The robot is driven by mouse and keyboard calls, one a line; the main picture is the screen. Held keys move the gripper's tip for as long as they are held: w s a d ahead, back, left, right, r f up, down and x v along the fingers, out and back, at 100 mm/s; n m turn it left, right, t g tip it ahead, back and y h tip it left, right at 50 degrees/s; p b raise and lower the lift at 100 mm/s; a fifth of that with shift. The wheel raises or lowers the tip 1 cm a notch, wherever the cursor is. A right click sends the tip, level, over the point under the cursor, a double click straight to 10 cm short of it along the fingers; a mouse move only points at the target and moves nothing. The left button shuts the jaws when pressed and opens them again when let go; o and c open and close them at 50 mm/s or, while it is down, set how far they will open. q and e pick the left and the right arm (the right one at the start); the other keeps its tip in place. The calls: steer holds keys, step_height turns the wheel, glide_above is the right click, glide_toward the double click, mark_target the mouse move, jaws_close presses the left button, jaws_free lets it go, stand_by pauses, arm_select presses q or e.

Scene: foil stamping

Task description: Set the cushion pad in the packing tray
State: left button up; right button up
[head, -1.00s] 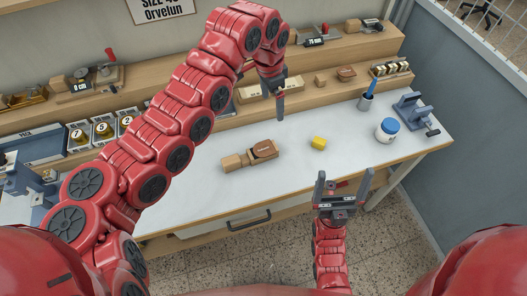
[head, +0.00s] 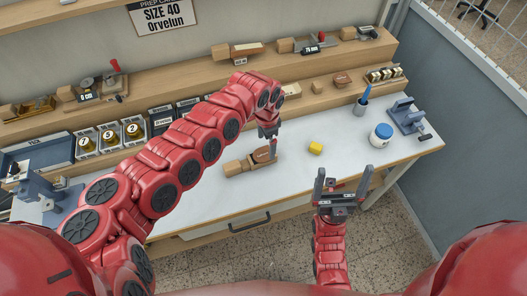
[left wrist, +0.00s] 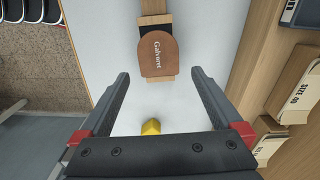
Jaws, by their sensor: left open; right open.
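A brown rounded pad lettered "Galvaret" (left wrist: 157,52) lies on a wooden block on the white bench; it also shows in the head view (head: 262,155). I cannot tell for sure that it is the cushion pad. My left gripper (head: 270,138) is over this piece. My right gripper (head: 343,172) is open and empty at the bench's front edge. A dark blue-grey tray (head: 52,153) is at the far left; I cannot confirm that it is the packing tray.
A white jar with a blue lid (head: 381,135), a cup (head: 361,106) and a blue-grey press (head: 406,115) stand at right. Wooden shelves (head: 215,100) line the back.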

mark_target(266, 153)
arm_select(q)
step_height(266, 153, down, 3)
steer(key=shift+s+d+f+p, duration=0.1)
steer(key=shift+s+f+p, duration=0.05)
steer(key=shift+p, duration=0.4)
steer(key=shift+f, duration=0.35)
steer(key=shift+f, duration=0.2)
steer(key=c, duration=1.2)
